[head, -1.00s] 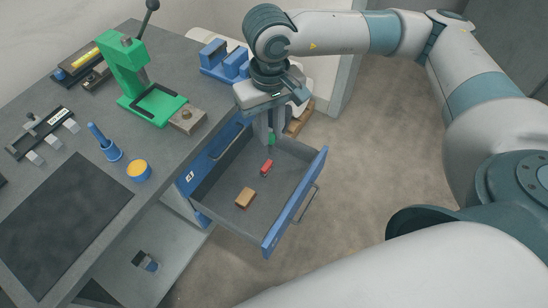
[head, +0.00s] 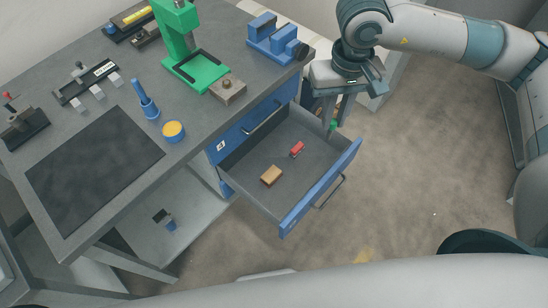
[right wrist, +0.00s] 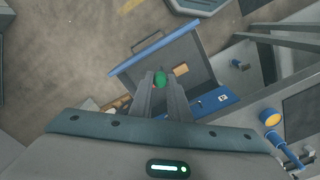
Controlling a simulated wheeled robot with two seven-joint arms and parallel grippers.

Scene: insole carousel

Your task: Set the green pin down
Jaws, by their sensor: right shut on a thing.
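The green pin (head: 333,126) is held at the fingertips of my right gripper (head: 331,116). It also shows as a green rounded end between the two fingers in the right wrist view (right wrist: 160,79). In the head view the pin overlaps the far right side of the open drawer (head: 322,186); its height above the drawer is hard to tell. Inside the drawer lie a red piece (head: 297,149) and a tan block (head: 271,175). My left gripper is not in view.
The bench top holds a green press (head: 196,70), a blue fixture (head: 272,38), a blue stand (head: 145,100), a yellow-topped blue cup (head: 173,131) and a dark mat (head: 92,165). The drawer floor around the two pieces is clear.

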